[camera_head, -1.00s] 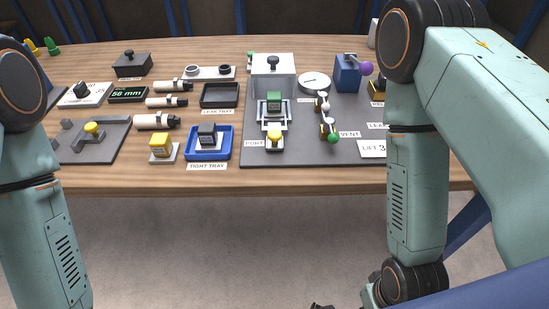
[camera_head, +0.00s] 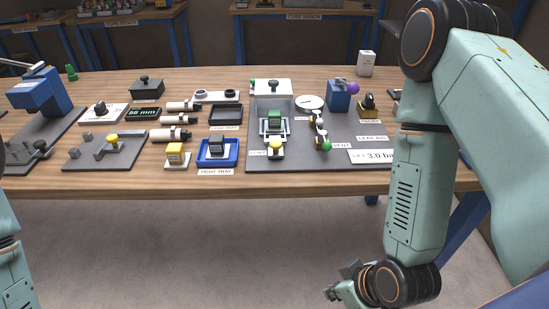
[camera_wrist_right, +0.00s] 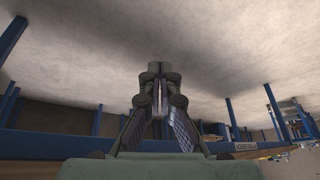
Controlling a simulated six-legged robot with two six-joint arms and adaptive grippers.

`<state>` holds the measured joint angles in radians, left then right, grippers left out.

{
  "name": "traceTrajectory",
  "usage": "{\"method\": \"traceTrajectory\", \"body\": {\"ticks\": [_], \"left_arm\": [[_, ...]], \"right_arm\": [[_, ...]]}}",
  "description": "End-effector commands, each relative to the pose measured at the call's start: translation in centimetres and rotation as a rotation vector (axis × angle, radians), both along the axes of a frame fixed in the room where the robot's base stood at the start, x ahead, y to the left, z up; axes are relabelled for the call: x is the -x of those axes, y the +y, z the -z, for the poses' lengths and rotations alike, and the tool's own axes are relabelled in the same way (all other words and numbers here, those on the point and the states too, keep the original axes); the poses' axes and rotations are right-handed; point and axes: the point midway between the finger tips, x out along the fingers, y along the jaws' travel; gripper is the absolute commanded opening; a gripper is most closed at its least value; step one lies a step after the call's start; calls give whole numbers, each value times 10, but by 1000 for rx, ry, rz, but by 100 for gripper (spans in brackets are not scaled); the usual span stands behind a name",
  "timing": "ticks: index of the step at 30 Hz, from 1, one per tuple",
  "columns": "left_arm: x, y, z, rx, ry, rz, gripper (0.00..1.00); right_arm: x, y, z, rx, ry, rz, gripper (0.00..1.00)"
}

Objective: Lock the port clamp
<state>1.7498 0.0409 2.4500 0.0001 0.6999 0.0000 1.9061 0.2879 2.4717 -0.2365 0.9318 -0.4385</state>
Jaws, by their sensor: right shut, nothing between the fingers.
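The port clamp, with a yellow knob (camera_head: 275,147), is at the front of the grey leak rig board, beside the PORT label (camera_head: 258,153). I cannot tell from here whether the clamp is locked. My right gripper (camera_head: 333,292) hangs low in front of the table, well below and apart from the clamp. In the right wrist view its fingers (camera_wrist_right: 158,98) are together and empty. My left gripper is out of view; only part of that arm shows.
A vent valve with a green knob (camera_head: 326,146) stands right of the clamp. A blue tray (camera_head: 235,160) with a grey block and a yellow block (camera_head: 175,152) lie to the left. A blue unit with a purple ball (camera_head: 353,87) stands behind right. The floor before the table is clear.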

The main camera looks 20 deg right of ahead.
Motion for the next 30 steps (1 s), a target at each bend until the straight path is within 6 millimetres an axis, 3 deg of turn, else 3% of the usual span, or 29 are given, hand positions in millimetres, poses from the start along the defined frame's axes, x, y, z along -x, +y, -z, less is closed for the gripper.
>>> {"method": "traceTrajectory", "body": {"ticks": [8, 15, 24, 30], "left_arm": [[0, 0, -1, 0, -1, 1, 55], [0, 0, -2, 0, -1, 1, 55], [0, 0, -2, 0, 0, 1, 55], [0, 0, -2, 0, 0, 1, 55]], "right_arm": [[-64, 6, -53, 89, -378, -308, 0], [-109, 11, -119, 340, -785, -605, 0], [-129, 14, -184, 755, -1139, -841, 0], [-131, 14, -198, 875, -1207, -884, 0]]}}
